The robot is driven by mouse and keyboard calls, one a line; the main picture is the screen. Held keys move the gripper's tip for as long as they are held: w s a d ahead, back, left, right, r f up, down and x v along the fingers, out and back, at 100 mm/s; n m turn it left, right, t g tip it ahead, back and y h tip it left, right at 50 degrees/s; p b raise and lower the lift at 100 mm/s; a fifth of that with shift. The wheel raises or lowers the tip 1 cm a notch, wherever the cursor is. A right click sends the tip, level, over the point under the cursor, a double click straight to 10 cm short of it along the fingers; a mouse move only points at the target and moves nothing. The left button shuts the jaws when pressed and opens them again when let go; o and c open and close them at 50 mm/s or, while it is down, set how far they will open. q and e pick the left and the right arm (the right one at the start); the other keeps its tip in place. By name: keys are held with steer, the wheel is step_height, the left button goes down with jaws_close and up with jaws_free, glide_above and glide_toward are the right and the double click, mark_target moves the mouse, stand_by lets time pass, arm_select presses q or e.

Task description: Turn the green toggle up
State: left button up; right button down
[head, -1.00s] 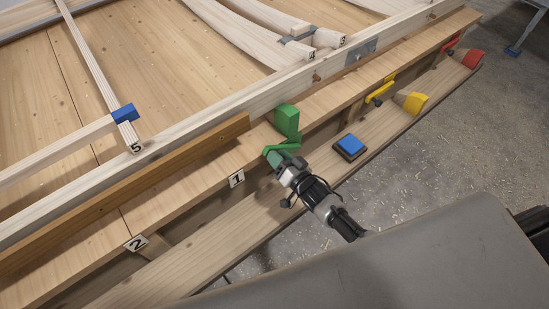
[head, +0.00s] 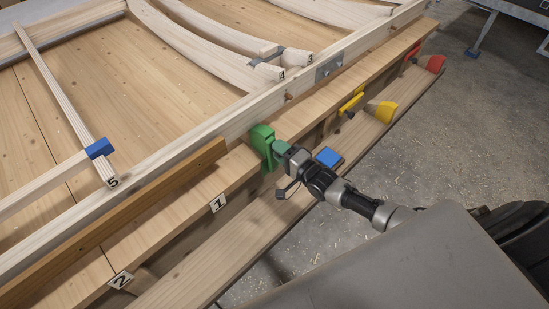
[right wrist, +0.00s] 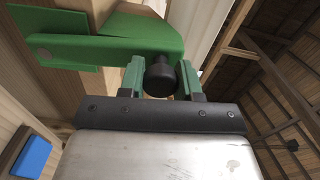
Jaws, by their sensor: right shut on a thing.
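The green toggle (head: 262,138) is on the front wooden rail, just right of the label 1. In the right wrist view it shows as a green plate and lever (right wrist: 85,50) with a black knob (right wrist: 160,80). My right gripper (head: 281,149) has come in from the lower right and is up against the toggle. In the right wrist view its two green-padded fingers (right wrist: 161,75) stand on either side of the black knob, shut on it. The toggle's lower part is partly hidden by the gripper in the head view. My left gripper is not in view.
A blue button (head: 328,157) sits on the lower plank close to my right gripper. A yellow toggle (head: 350,103) with a yellow block (head: 381,111) and a red block (head: 429,63) are farther along.

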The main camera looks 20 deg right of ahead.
steer(key=shift+w+d+m+b, duration=0.2)
steer(key=shift+d+m+b, duration=0.1)
steer(key=shift+d+m, duration=0.3)
steer(key=c, duration=0.8)
jaws_free()
steer(key=shift+d, duration=0.1)
steer(key=shift+s, duration=0.1)
steer(key=v, duration=1)
steer(key=shift+s, duration=0.25)
steer(key=shift+d, duration=0.15)
